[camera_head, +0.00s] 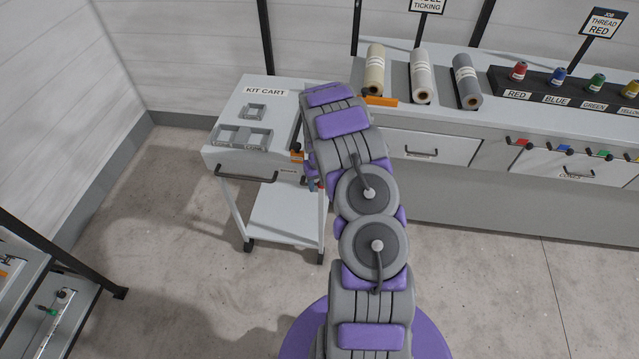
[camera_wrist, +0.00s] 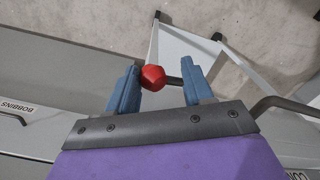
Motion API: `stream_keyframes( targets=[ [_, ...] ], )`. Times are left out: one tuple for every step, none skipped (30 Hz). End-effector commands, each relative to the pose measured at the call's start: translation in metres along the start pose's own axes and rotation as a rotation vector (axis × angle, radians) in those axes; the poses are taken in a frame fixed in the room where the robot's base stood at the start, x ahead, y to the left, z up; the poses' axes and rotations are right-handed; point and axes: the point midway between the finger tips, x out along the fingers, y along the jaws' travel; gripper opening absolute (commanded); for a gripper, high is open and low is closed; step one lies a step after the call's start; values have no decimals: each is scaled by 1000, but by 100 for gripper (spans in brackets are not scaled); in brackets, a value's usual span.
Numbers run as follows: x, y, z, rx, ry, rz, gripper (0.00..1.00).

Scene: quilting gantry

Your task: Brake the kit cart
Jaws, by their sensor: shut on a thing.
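The kit cart (camera_head: 262,88) is a pale cart left of centre in the head view, with a labelled top, a dark front handle (camera_head: 246,178), a lower shelf and dark casters. My arm covers its right side. In the wrist view, my gripper (camera_wrist: 163,76) has its blue fingers on either side of a red knob (camera_wrist: 153,77) on a dark stem, and is shut on it. The knob lies against the left finger. In the head view, only a little blue of my gripper shows beside the cart's right front edge. The knob's mounting is hidden.
A long counter (camera_head: 480,125) with fabric rolls (camera_head: 420,78) and a spool rack (camera_head: 560,92) runs along the back right. Empty grey trays (camera_head: 243,137) sit on the cart top. A shelf unit (camera_head: 30,290) stands at lower left. Floor between is clear.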

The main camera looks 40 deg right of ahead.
Motion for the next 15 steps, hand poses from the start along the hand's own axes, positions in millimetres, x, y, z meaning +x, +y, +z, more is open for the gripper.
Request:
stream_keyframes(
  targets=[
    [-1,-2,-4,0,-2,21,0],
    [-2,-2,-5,-1,-8,37,0],
    [-3,-4,-6,-2,-18,60,0],
    [-4,-4,-6,0,-27,75,0],
    [-5,-5,-6,0,-36,91,0],
    [-5,-6,-6,0,-46,112,0],
    [-6,-7,-6,1,-53,125,0],
    [-7,-8,-6,1,-59,137,0],
    [-8,-8,-6,3,-67,150,0],
    [-9,-8,-5,4,-72,156,0],
    [-10,-8,-5,6,-74,161,0],
    [-10,-8,-5,7,-76,165,0],
    [-11,-8,-5,8,-77,166,0],
    [-11,-9,-5,8,-77,167,0],
    [-11,-9,-5,8,-77,166,0]
  ],
)
